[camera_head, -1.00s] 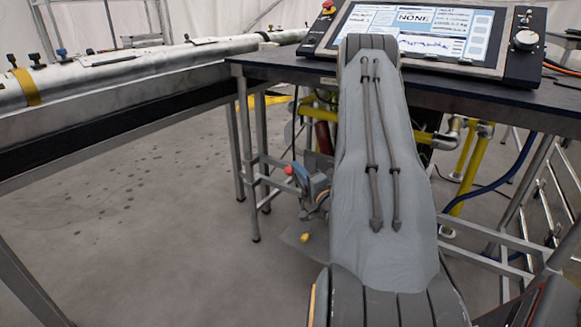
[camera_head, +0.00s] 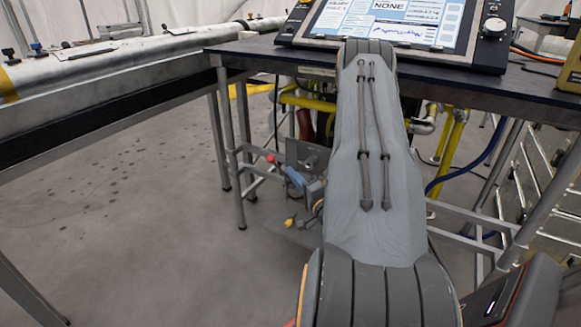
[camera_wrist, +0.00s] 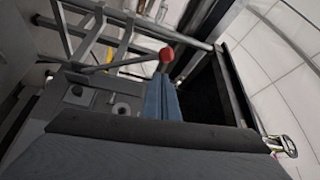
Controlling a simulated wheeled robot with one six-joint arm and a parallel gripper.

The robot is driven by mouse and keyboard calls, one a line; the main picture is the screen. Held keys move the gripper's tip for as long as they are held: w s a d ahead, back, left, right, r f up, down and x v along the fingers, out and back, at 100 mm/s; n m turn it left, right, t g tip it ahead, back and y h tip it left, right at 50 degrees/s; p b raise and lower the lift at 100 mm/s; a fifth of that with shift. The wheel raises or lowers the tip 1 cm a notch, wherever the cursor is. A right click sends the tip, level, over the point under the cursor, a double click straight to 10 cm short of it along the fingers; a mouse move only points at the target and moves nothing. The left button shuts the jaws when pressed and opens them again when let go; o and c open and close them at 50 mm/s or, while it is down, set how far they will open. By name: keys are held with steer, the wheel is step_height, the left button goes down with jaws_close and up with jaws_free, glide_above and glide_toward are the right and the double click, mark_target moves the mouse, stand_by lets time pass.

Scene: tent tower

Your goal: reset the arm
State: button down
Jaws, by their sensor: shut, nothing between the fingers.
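My gripper (camera_head: 287,168) hangs low beyond my grey-covered arm in the head view, partly hidden by the arm. Its blue fingers also show in the wrist view (camera_wrist: 161,80), close together, with nothing visible between them. A red knob (camera_head: 270,158) is just left of the fingertips in the head view. In the wrist view the red knob (camera_wrist: 166,54) appears just beyond the tips; I cannot tell the exact gap. A grey plate with round fittings (camera_head: 308,157) is behind the fingers. It also shows left of them in the wrist view (camera_wrist: 75,93).
A dark table (camera_head: 265,55) carries a control console (camera_head: 385,22) beyond my arm. Its legs and yellow pipes (camera_head: 447,135) are around the arm. A long grey tube (camera_head: 100,67) lies on a bench at left. The floor (camera_head: 130,220) at left is clear.

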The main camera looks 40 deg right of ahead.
steer(key=shift+s+d+f, duration=0.1)
steer(key=shift+s+d, duration=0.05)
steer(key=shift+s, duration=0.6)
steer(key=shift+d, duration=0.1)
